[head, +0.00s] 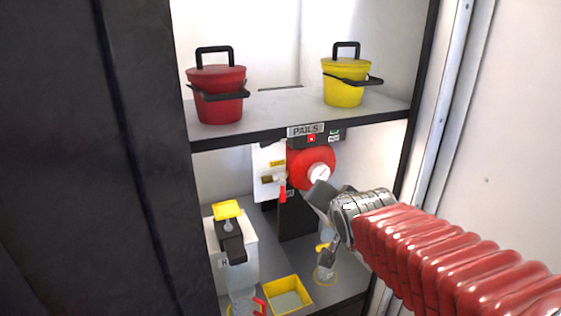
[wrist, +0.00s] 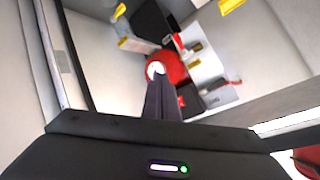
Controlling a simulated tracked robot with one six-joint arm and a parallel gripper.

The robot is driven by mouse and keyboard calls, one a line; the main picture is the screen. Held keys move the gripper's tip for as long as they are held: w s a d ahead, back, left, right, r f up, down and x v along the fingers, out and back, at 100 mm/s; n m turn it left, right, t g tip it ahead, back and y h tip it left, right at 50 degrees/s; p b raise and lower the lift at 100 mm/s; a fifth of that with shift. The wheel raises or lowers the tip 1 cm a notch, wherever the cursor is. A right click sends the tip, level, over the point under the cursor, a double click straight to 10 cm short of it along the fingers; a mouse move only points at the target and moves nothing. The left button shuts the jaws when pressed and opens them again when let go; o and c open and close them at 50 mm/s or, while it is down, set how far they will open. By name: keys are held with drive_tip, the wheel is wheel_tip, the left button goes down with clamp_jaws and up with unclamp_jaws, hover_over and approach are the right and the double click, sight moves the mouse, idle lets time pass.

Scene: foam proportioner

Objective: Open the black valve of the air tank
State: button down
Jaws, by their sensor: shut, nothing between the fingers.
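The red air tank (head: 300,165) shows its round end under the shelf in the head view, with a white round face (head: 320,172) at its front. In the wrist view the red tank (wrist: 175,66) and its white face (wrist: 155,69) lie just beyond my fingertips. My gripper (head: 318,194) is shut and empty, close in front of the tank's lower right. In the wrist view its fingers (wrist: 159,82) are together and overlap the white face's lower edge. I cannot tell whether they touch it. I cannot pick out the black valve; my gripper may hide it.
A white panel (head: 267,160) with a red lever (head: 283,193) is left of the tank. The shelf (head: 285,112) above bears a red pail (head: 217,97) and a yellow pail (head: 344,88). Below are a white box (head: 240,268) and a yellow tray (head: 288,291). A dark door (head: 95,160) stands left.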

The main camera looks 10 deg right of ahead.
drive_tip(key=s+f+n+g, duration=0.3)
drive_tip(key=s+n, duration=0.1)
drive_tip(key=s, duration=0.7)
drive_tip(key=s+f+n+g, duration=0.3)
drive_tip(key=s+f, duration=0.1)
drive_tip(key=s, duration=0.7)
drive_tip(key=shift+s+n, duration=0.3)
drive_tip(key=shift+n, duration=0.1)
drive_tip(key=shift+s+a, duration=0.1)
